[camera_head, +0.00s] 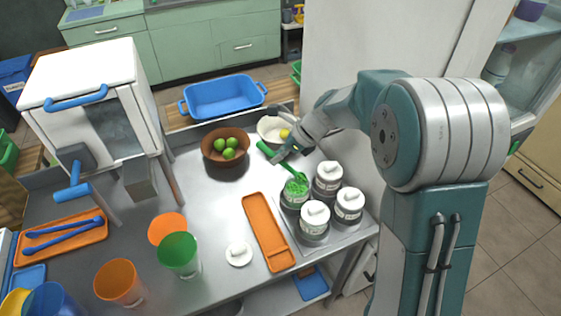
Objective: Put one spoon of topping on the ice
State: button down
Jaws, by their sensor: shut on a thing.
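My gripper (284,152) is shut on a green spoon (287,169) above the right side of the metal table. The spoon slants down to the right, with its lower end at an open jar (295,198) of green topping. I cannot tell whether the spoon's bowl is in the topping or just over it. A white lid (238,254) lies on the table to the left. A green cup (180,256) and an orange cup (120,283) stand at the front left. No ice can be made out in either cup.
Lidded jars (328,177) stand close around the open one. An orange tray (268,232) lies left of them. A brown bowl (225,145) of limes and a pale bowl (272,129) stand behind. A white machine (92,95) stands at left, a blue bin (222,97) at the back.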

aim_at(266, 147)
jog(key=shift+w+a+r+h, duration=0.15)
jog(key=shift+a+r+h, duration=0.2)
jog(key=shift+r+h, duration=0.2)
jog(key=a+h, duration=0.1)
jog(key=h, duration=0.1)
jog(key=a+r+g+h, duration=0.1)
jog(key=shift+w+r+m+g+h, duration=0.15)
jog(key=shift+w+m+g+h, duration=0.15)
jog(key=shift+w+h, duration=0.1)
jog(key=shift+a+h, duration=0.1)
jog(key=shift+h, duration=0.15)
